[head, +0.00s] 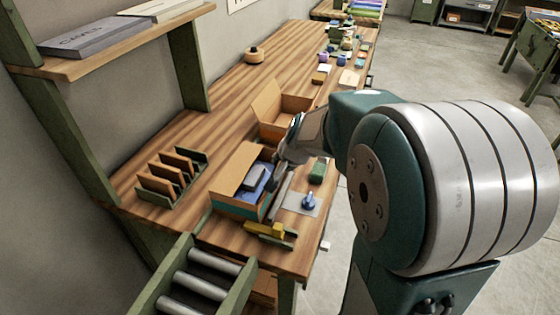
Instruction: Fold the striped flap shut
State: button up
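An open cardboard box (233,209) with a teal band stands near the front of the workbench. Its large plain brown flap (238,168) stands raised on the left side. A dark grey item (254,178) and something blue lie inside. A second open cardboard box (287,127) stands behind it, with a flap (266,101) raised. I cannot make out stripes on either box's flaps at this size. My gripper (277,180) is at the right side of the front box, close to its rim. I cannot tell whether it touches the box. Its fingers are too small and overlapped to read.
A slotted rack (171,176) stands left of the front box. A yellow tool (264,230), a blue-handled stamp (309,200) and a green block (318,170) lie close by. A roller conveyor (200,278) meets the bench front. Small items crowd the far end.

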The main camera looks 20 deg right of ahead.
jog(key=shift+w+a+f, duration=0.1)
jog(key=shift+a+f, duration=0.05)
jog(key=shift+a, duration=0.2)
grip_shut()
jog(key=shift+d, duration=0.2)
